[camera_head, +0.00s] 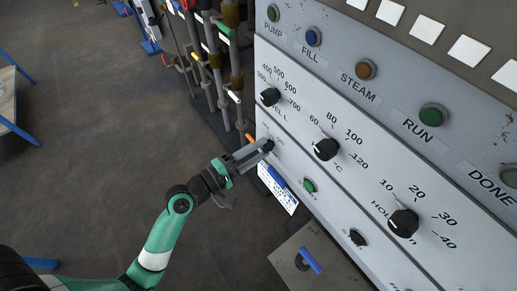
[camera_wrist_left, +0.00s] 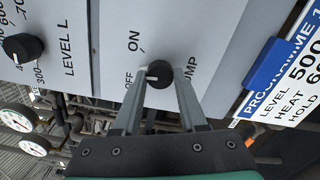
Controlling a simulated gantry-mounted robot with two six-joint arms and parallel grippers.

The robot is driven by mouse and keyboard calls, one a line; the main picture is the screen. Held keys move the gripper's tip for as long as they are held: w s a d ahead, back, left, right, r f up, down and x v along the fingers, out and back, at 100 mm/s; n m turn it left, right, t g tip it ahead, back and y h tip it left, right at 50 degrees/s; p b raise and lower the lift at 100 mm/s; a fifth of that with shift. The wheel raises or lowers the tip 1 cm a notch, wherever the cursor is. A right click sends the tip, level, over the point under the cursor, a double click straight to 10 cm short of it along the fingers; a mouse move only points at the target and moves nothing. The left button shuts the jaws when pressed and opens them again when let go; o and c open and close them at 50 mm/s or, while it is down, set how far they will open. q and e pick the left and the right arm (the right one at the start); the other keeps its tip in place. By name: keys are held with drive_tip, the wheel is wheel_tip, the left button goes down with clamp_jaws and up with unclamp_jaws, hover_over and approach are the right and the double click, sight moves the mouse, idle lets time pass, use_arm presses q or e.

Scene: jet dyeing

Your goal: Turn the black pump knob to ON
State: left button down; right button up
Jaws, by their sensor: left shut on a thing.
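The black pump knob (camera_wrist_left: 160,73) sits on the grey control panel (camera_wrist_left: 110,45), with OFF printed left of it, ON above left and PUMP to the right in the left wrist view. A small pale mark on the knob faces left, toward OFF. My left gripper (camera_wrist_left: 160,78) is shut on the knob, a finger at each side. In the head view my left gripper (camera_head: 264,147) reaches the panel's lower left part, and its fingertips partly hide the knob. My right gripper is not in view.
Above it is the LEVEL knob (camera_head: 270,97); a TEMPERATURE-like dial knob (camera_head: 326,149) and HOLD knob (camera_head: 403,222) lie to the right. A START button (camera_head: 309,185) and programme card (camera_head: 278,188) are close below. Pipes (camera_head: 235,60) stand left of the panel.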

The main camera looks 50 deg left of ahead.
use_arm(q)
drive_tip(key=m, duration=0.4)
drive_tip(key=shift+m+b, duration=0.3)
drive_tip(key=shift+b, duration=0.05)
drive_tip(key=shift+m+b, duration=0.35)
drive_tip(key=shift+m, duration=1.55)
drive_tip(key=shift+c, duration=2.2)
unclamp_jaws()
